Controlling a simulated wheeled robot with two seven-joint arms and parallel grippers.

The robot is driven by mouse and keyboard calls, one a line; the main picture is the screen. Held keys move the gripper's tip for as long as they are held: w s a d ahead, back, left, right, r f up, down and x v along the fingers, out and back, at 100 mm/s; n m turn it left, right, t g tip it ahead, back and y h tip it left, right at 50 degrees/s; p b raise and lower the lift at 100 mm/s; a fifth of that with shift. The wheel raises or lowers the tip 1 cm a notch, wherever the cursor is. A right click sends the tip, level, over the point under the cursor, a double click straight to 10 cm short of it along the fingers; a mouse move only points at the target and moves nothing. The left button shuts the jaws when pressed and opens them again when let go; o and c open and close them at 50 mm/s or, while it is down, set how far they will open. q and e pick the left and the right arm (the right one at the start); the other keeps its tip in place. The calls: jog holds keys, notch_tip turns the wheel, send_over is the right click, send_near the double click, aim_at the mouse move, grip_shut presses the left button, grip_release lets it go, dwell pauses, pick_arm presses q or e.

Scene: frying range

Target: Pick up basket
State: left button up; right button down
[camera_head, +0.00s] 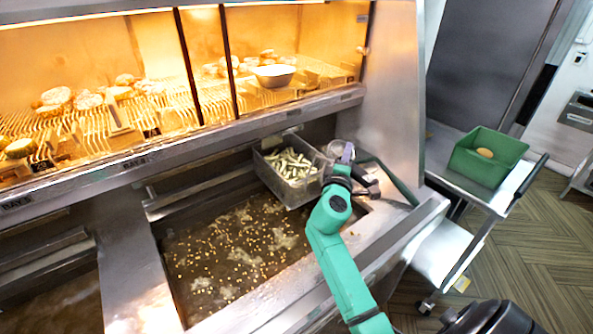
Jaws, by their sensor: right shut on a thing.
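The fry basket (297,193), a dark metal box filled with pale cut pieces, is at the back right of the oil vat. My right gripper (349,160) is at the right end of the basket, at the end of the green arm, and is shut on the basket. The handle and the exact grip are mostly hidden by the gripper and wrist. I cannot tell whether the basket hangs free or rests on something. My left gripper is out of view.
The oil vat (225,262) bubbles with small bits floating in it. A green crate (470,165) stands on a cart at the right.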

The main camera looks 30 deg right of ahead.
jog(key=shift+r, duration=0.1)
dwell(0.8)
jog(key=r+v, duration=0.2)
jog(key=v, duration=0.7)
jog(key=r+v, duration=0.1)
jog(key=v, duration=0.8)
jog(key=shift+r, duration=0.45)
